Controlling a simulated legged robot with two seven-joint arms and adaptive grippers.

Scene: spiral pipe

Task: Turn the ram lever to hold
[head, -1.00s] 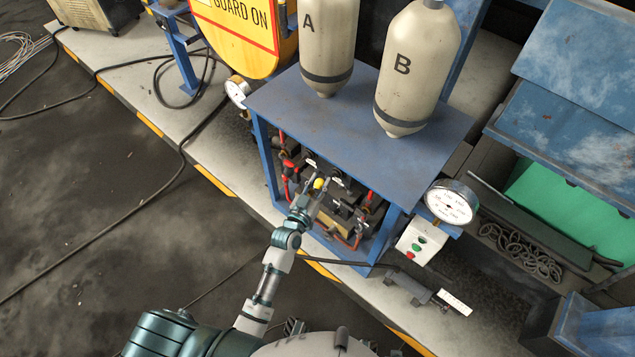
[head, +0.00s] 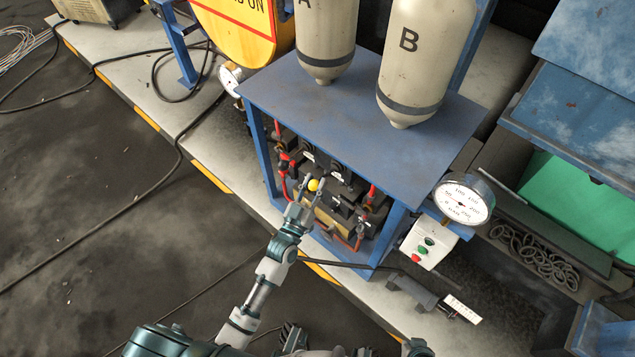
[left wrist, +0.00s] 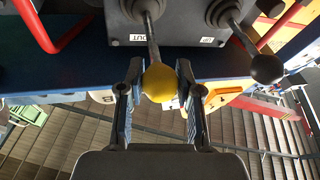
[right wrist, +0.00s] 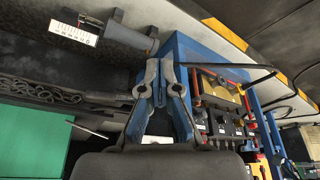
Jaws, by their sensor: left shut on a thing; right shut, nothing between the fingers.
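A lever with a yellow ball knob (head: 314,185) stands at the front of the valve bank inside the blue frame. In the left wrist view the yellow knob (left wrist: 160,82) sits between the two fingers of my left gripper (left wrist: 160,88), which is shut on it. The lever's shaft (left wrist: 152,40) runs up to a grey valve block with a small white label. My left gripper (head: 306,188) reaches it from below in the head view. My right gripper (right wrist: 163,72) is shut and empty, apart from the levers.
A second lever with a black knob (left wrist: 266,68) stands close on the right. Red pipes (head: 283,175) flank the valves. The blue tabletop (head: 350,105) carries cylinders A and B. A gauge (head: 464,200) and a button box (head: 430,243) are on the right.

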